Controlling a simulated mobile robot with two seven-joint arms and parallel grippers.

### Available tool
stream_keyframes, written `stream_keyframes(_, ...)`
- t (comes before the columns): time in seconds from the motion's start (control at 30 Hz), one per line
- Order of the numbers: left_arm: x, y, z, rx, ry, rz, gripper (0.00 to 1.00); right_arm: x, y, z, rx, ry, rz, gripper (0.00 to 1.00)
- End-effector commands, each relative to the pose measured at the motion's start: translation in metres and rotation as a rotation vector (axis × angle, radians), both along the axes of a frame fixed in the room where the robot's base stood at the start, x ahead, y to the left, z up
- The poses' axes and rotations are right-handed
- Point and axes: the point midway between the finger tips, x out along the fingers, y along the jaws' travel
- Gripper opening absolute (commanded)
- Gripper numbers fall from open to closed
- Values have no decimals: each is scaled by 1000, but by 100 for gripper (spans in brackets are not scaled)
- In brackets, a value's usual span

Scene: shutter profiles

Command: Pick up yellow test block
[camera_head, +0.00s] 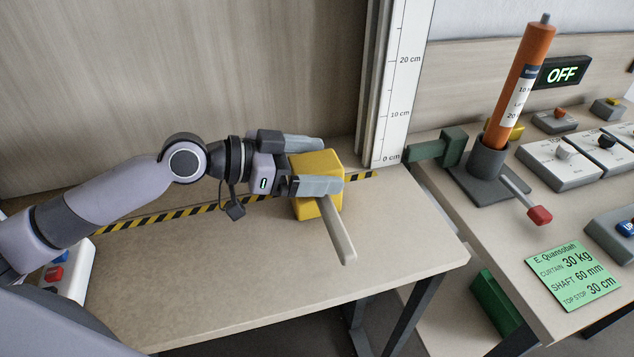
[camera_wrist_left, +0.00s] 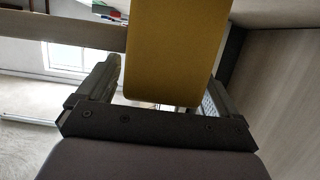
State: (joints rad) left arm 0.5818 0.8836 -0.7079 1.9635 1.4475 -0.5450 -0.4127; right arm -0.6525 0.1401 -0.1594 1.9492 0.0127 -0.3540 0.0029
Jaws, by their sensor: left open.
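The yellow test block (camera_head: 327,162) is at the right part of the wooden table, over the striped line. A pale beige bar (camera_head: 338,232) sticks out from the block's near side toward the front; I cannot tell if it is attached. My left gripper (camera_head: 330,165) reaches in from the left, its open fingers on the far and near sides of the block. In the left wrist view the block (camera_wrist_left: 175,45) stands between the fingers (camera_wrist_left: 160,95), with gaps visible beside it. The near finger hides part of the block. My right gripper is not in view.
A measuring scale (camera_head: 400,85) rises behind the block. To the right, a green bracket (camera_head: 440,147), an orange cylinder (camera_head: 520,85) in a grey holder and several switch boxes stand on another bench, with a green note (camera_head: 574,277). The table's front left (camera_head: 220,285) is clear.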

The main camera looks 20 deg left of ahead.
Motion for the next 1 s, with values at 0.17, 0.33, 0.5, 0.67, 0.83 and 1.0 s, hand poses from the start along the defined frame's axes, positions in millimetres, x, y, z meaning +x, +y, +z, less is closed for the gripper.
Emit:
stream_keyframes(0.17, 0, 0, 0, 0, 0, 0, 94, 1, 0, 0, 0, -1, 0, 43)
stream_keyframes(0.33, 0, 0, 0, 0, 0, 0, 51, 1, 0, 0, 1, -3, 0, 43)
stream_keyframes(0.5, 0, 0, 0, -2, -1, 0, 35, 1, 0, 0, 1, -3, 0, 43)
stream_keyframes(0.67, 0, 0, 1, -2, -1, 0, 35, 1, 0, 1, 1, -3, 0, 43)
stream_keyframes(0.83, 1, 0, 10, -2, -4, -1, 35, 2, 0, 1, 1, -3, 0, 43)
stream_keyframes(1.0, 0, 0, 35, -2, -6, 0, 35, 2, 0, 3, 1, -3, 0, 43)
